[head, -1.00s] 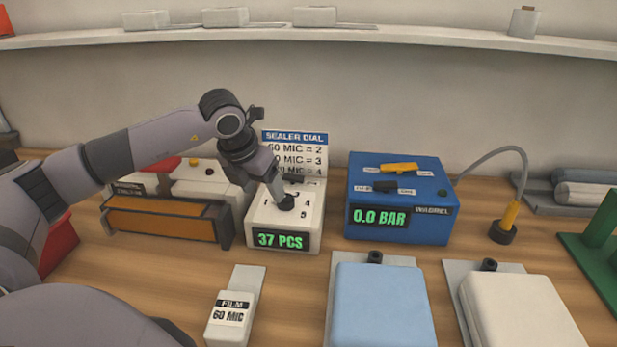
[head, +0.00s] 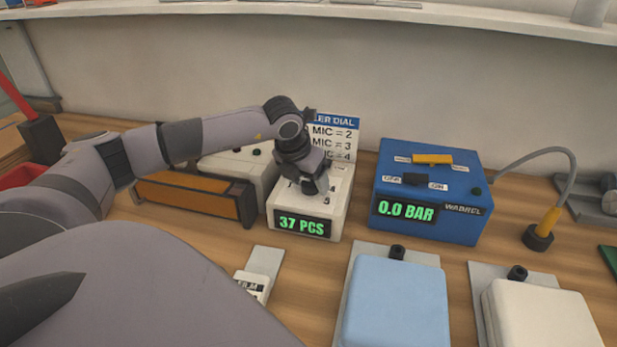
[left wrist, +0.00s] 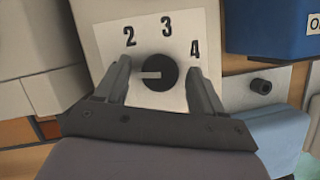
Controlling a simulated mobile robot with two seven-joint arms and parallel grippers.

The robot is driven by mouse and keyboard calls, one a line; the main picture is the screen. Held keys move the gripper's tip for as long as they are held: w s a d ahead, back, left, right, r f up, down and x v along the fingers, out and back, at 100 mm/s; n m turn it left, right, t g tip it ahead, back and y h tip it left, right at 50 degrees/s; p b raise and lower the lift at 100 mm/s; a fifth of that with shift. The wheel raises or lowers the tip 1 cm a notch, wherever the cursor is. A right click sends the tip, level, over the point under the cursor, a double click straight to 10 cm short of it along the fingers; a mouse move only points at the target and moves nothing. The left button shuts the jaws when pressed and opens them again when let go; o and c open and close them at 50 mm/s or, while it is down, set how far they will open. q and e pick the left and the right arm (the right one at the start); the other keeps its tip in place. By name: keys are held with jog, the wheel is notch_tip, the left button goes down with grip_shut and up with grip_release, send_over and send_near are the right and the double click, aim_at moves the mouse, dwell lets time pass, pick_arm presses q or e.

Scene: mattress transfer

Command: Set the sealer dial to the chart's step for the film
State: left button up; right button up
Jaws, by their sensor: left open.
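The white sealer box (head: 338,210) shows "37 PCS". Its round black dial (left wrist: 160,72) is seen from above in the left wrist view. The dial's white pointer line points left, below the 2; the numbers 2, 3 and 4 show, others are hidden. My left gripper (head: 316,190) is over the dial, which it hides in the head view. Its open fingers (left wrist: 158,88) stand either side of the dial; contact cannot be told. The sealer dial chart (head: 345,130) stands behind, its left part hidden. The film block (head: 262,285) is partly hidden by my arm. My right gripper is not in view.
A blue box (head: 440,225) showing "0.0 BAR" stands right of the sealer. A blue pad (head: 400,300) and a white pad (head: 540,315) lie in front. An orange-fronted unit (head: 190,197) is at left. A shelf (head: 420,15) runs along the wall.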

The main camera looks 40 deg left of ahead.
pick_arm(q)
jog(key=c, duration=1.1)
jog(key=shift+o, duration=0.2)
jog(key=shift+a+f+m+h+b, duration=0.1)
jog(key=shift+m+h+b, duration=0.2)
jog(key=shift+m+b, duration=0.5)
jog(key=m+h, duration=0.1)
jog(key=m, duration=0.1)
jog(key=shift+w+m+b, duration=0.1)
jog(key=shift+m+b, duration=0.2)
jog(key=shift+m, duration=0.1)
jog(key=m+h, duration=0.1)
jog(key=m, duration=0.1)
jog(key=m+g, duration=0.1)
jog(key=m, duration=0.2)
jog(key=shift+w+a+r+h, duration=0.1)
jog(key=shift+a+r+h, duration=0.1)
jog(key=shift+h, duration=0.2)
jog(key=shift+d+m, duration=0.1)
jog(key=shift+m, duration=0.2)
